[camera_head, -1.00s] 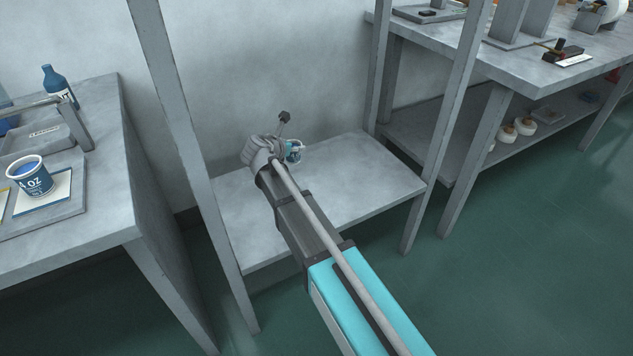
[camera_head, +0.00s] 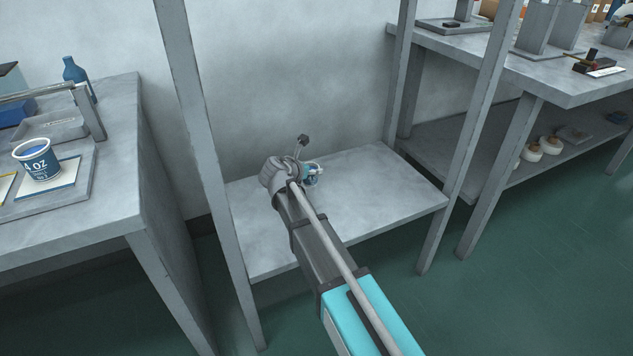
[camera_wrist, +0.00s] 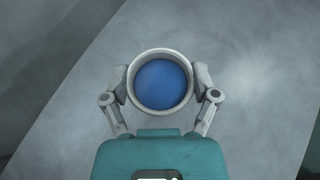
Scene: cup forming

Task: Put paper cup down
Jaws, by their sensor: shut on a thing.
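The paper cup (camera_wrist: 161,81) shows from above in the wrist view, with a white rim and a blue inside. My gripper (camera_wrist: 161,85) is shut on it, one finger on each side. In the head view my gripper (camera_head: 311,174) is over the low grey shelf (camera_head: 395,190), and my arm hides most of it. Only a small blue and white part of the held cup shows there. I cannot tell whether the cup touches the shelf surface.
Grey posts (camera_head: 200,130) stand at the shelf's left and right. Another blue and white cup (camera_head: 37,160) stands on the left table (camera_head: 115,110). A workbench (camera_head: 450,48) is on the right, with white items on its lower shelf. The low shelf around my gripper is bare.

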